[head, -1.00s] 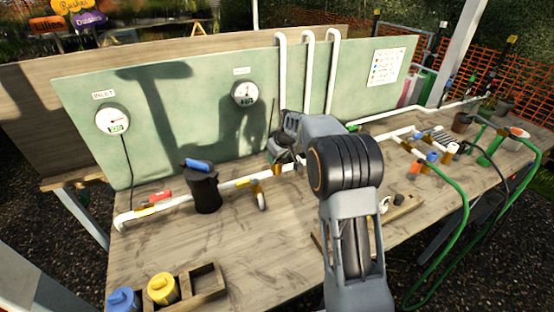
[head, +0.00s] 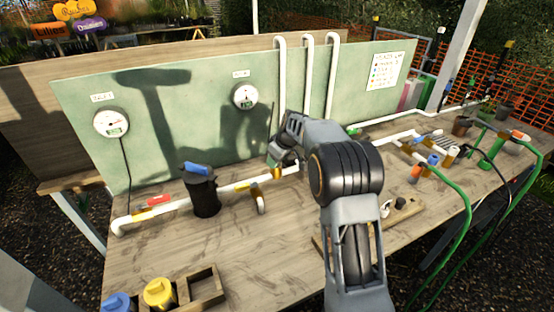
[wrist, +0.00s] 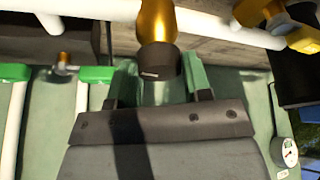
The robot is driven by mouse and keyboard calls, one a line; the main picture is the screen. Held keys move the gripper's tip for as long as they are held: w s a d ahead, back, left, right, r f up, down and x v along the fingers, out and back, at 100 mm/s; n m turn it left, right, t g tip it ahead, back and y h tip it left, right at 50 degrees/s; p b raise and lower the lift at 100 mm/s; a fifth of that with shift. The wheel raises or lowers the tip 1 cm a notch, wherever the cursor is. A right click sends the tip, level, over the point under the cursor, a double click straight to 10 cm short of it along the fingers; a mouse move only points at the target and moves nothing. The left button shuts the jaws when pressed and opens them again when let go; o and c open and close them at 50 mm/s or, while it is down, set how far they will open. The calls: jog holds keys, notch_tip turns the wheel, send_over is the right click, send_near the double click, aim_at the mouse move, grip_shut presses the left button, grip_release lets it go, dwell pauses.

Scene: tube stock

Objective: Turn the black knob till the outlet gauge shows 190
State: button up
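The black knob (wrist: 160,63) sits on a brass body (wrist: 157,20) on the white pipe in the wrist view. My gripper (wrist: 160,80) has one finger on each side of the knob. I cannot tell whether the fingers press on it. In the head view my gripper (head: 283,155) is over the pipe by the panel and hides the knob. The outlet gauge (head: 244,95) is on the green panel, left of my gripper. It also shows at the right edge of the wrist view (wrist: 286,152). Its reading is too small to tell.
The inlet gauge (head: 111,122) is at the panel's left. A black filter housing (head: 203,192) with a blue top stands in the pipe line. Three white pipes rise behind my gripper. Green hoses (head: 462,215) loop at the right.

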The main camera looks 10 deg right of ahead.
jog(key=o, duration=0.4)
jog(key=v, duration=1.3)
jog(key=shift+s+r+b, duration=0.2)
jog(key=shift+r+b, duration=0.1)
jog(key=shift+b, duration=0.05)
jog(key=shift+d, duration=0.1)
jog(key=s+f+m+h, duration=0.1)
jog(key=s+f+m, duration=0.4)
jog(key=s+f, duration=0.1)
jog(key=s+a+f+m+h, duration=0.1)
jog(key=s, duration=1)
jog(key=s+a+f+m, duration=0.1)
jog(key=s+a+f, duration=0.1)
jog(key=s, duration=1)
jog(key=shift+s+a+h, duration=0.2)
jog(key=shift+a+h, duration=0.1)
jog(key=shift+h, duration=0.1)
jog(key=shift+m, duration=0.3)
